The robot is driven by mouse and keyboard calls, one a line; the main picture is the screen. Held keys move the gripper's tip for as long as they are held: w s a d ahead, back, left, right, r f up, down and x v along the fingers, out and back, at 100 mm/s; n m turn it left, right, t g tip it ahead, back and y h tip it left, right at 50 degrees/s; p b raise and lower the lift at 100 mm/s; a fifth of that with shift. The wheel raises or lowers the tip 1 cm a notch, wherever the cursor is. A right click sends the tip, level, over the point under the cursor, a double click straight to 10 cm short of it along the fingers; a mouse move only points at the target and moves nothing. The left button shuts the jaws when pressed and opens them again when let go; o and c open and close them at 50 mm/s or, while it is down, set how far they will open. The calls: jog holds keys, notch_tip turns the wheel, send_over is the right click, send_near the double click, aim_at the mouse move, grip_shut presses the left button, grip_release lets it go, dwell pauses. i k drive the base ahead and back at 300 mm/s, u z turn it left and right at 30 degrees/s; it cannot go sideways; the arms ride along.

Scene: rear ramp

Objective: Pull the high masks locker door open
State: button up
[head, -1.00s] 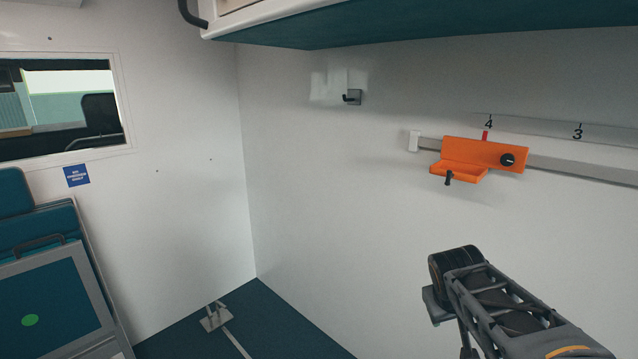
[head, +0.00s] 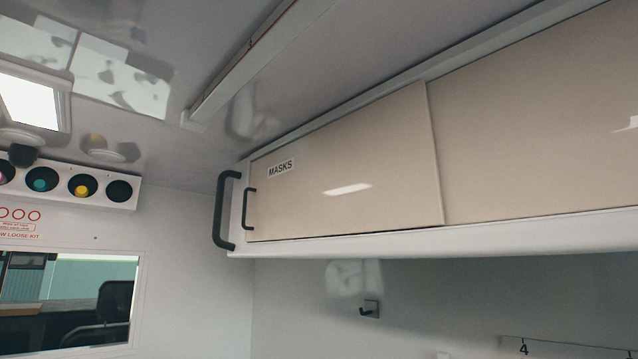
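The masks locker door (head: 350,175) is a beige panel labelled MASKS, high on the right wall under the ceiling. It appears closed, its left edge at the locker's left end frame. A small dark handle (head: 249,209) stands upright at the door's left edge. A second beige panel (head: 535,115) adjoins it on the right. My gripper is not in view.
A larger dark grab handle (head: 226,211) is fixed on the locker's left end, close beside the door handle. A ceiling rail (head: 255,60) runs above. A small hook (head: 370,309) is on the wall below. The space before the locker looks clear.

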aim_at(373, 167)
jog(key=u, duration=0.6)
jog(key=i, duration=1.45)
jog(key=u, duration=1.2)
